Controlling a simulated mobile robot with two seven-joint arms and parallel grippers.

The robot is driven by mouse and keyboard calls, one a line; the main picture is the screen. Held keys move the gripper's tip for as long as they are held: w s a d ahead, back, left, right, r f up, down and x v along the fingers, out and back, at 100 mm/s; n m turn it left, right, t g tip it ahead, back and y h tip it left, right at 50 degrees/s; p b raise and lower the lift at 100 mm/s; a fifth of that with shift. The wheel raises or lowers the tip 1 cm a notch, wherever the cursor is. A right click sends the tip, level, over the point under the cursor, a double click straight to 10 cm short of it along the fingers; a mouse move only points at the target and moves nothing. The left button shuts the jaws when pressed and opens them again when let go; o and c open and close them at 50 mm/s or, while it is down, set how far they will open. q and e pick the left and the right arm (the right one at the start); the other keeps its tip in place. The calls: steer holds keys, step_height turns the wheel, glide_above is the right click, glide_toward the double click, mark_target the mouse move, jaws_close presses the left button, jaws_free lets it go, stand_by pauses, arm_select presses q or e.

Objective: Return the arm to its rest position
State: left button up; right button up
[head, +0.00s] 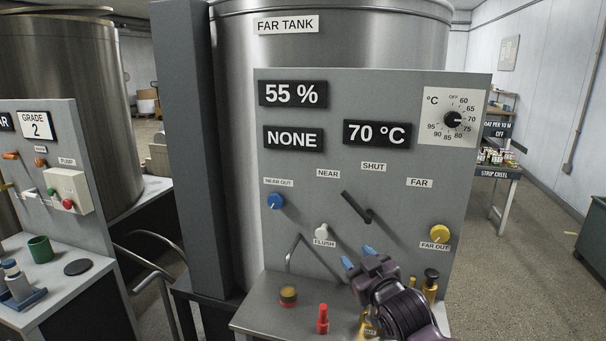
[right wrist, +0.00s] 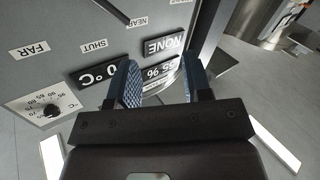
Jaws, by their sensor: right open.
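My right gripper (head: 360,258) is raised in front of the grey far tank panel (head: 300,175), over the right part of the steel shelf. Its two blue fingers stand apart with nothing between them. The right wrist view also shows this open, empty gripper (right wrist: 158,82), with the panel's displays behind it. In the head view a black lever (head: 357,207) is on the panel just above and left of the fingers; I cannot tell how near it is in depth. My left gripper is not in view.
The shelf (head: 258,318) holds a red bottle-like item (head: 322,320) and a yellow-and-red knob (head: 288,295). Black-topped brass items (head: 430,284) stand close beside my right gripper. A blue knob (head: 276,201) and yellow knob (head: 440,234) project from the panel. Open floor lies at right.

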steer(key=s+d+f+m+g+h, duration=0.1)
steer(key=s+d+f+m+h, duration=0.1)
steer(key=s+d+f, duration=0.3)
steer(key=s+d+f+m+g+h, duration=0.2)
steer(key=s+d+f, duration=0.3)
steer(key=s+f, duration=0.8)
steer(key=s+d+f+m+g+h, duration=0.2)
steer(key=s+d+f, duration=0.3)
steer(key=s+f, duration=0.4)
steer(key=s, duration=0.6)
steer(key=shift+d+f, duration=0.35)
steer(key=shift+d, duration=0.05)
stand_by(0.3)
